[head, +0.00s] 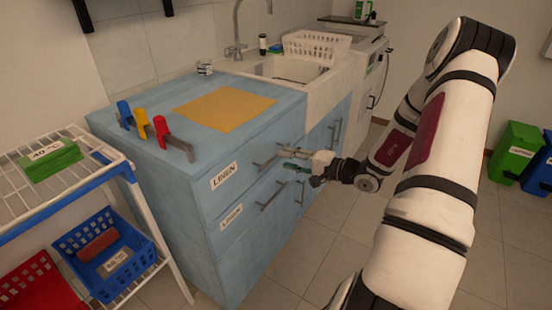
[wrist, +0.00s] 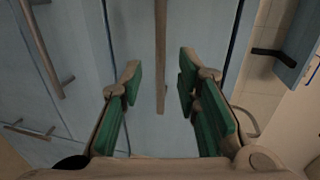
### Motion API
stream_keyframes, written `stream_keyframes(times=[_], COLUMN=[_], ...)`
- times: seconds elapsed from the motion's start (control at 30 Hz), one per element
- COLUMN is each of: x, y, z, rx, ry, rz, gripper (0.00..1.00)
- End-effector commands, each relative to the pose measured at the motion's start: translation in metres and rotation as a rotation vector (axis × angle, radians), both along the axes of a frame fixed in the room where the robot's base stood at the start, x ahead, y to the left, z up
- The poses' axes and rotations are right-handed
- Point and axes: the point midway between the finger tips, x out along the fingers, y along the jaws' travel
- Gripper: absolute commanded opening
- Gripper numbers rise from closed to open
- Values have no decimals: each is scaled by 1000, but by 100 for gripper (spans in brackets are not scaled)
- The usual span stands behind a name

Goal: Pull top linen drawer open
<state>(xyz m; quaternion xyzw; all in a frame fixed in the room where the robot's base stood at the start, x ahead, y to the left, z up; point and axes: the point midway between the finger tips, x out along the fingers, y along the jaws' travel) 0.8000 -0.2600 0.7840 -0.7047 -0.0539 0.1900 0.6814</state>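The blue cabinet (head: 200,195) has two drawers labelled LINEN on its front. The top linen drawer (head: 223,175) looks shut, its front flush with the cabinet. Its bar handle (head: 265,164) is partly hidden by my gripper at the right end. My gripper (head: 284,159) is at the cabinet front, by that handle's right end. In the wrist view my gripper (wrist: 159,85) is open, with green finger pads. A bar handle (wrist: 160,50) runs between the fingers, with a gap on each side. Contact is not visible.
The lower linen drawer's handle (head: 271,195) is just below. Cabinet doors with upright handles (head: 335,133) stand to the right. A wire rack (head: 120,170) stands left. Floor before the cabinet is clear.

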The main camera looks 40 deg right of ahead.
Motion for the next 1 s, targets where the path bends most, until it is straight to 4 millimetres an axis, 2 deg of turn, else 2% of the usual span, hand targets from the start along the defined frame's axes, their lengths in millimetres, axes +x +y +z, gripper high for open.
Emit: stream_keyframes(times=[0.1, 0.3, 0.73, 0.87, 1.0], x=[21, 43, 51, 50, 50], y=[8, 16, 18, 18, 18], z=[-5, -10, -11, -11, -11], rx=[-1, -1, -1, -1, -1], ry=[-1, -1, 1, 1, 1], rz=[2, 2, 0, 0, 0], gripper=[30, 30, 30, 0, 0])
